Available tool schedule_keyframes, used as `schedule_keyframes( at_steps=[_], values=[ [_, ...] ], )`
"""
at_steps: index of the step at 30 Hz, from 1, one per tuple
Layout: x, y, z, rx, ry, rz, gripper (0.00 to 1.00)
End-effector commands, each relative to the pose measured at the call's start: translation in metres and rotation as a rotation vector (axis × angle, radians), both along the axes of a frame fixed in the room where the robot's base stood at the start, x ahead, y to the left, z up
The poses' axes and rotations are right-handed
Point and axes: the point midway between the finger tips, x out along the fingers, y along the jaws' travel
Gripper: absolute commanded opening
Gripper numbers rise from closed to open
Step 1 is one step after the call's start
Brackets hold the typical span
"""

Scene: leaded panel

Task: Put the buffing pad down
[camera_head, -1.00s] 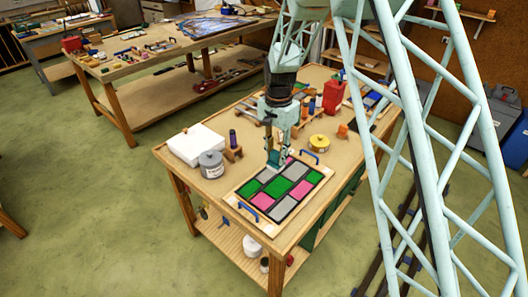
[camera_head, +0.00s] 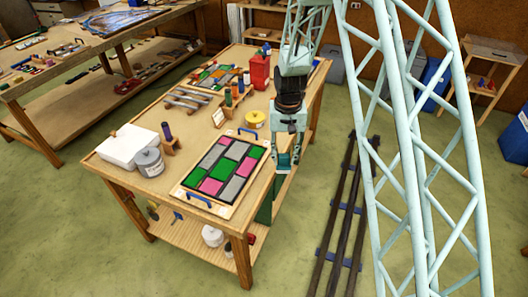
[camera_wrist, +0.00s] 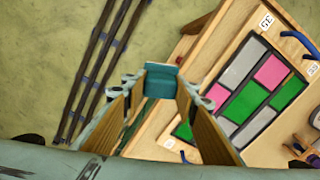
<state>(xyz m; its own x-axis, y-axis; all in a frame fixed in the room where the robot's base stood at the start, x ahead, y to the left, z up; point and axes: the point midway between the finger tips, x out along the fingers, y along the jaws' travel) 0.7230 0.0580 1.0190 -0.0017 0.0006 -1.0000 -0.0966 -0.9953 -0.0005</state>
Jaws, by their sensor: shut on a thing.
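My gripper (camera_head: 285,165) hangs at the table's right edge, beside the leaded panel. In the wrist view its two fingers (camera_wrist: 158,90) are closed on a teal block, the buffing pad (camera_wrist: 162,79), held near the fingertips. The pad is hard to make out in the head view. The leaded panel (camera_head: 222,166) has green, pink and grey panes with dark lead lines and lies on a light board with blue handles. In the wrist view the panel (camera_wrist: 251,84) is to the right of the gripper, apart from the pad.
The wooden workbench (camera_head: 130,188) carries a white box (camera_head: 121,145), a grey lidded tin (camera_head: 149,161), a yellow round tin (camera_head: 254,118) and a red container (camera_head: 260,72). Dark floor rails (camera_head: 336,220) run right of the bench. A second bench (camera_head: 60,70) stands at upper left.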

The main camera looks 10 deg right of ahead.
Motion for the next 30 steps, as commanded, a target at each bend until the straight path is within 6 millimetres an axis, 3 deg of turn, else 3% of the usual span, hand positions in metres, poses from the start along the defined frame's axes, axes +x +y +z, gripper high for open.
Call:
schedule_keyframes(
  at_steps=[1,9,30],
  values=[
    [-0.004,-0.01,-0.013,0.0,0.001,0.01,0.18],
    [-0.016,-0.035,-0.046,0.0,0.0,0.056,0.18],
    [-0.027,-0.056,-0.124,0.0,0.0,0.091,0.18]
  ],
)
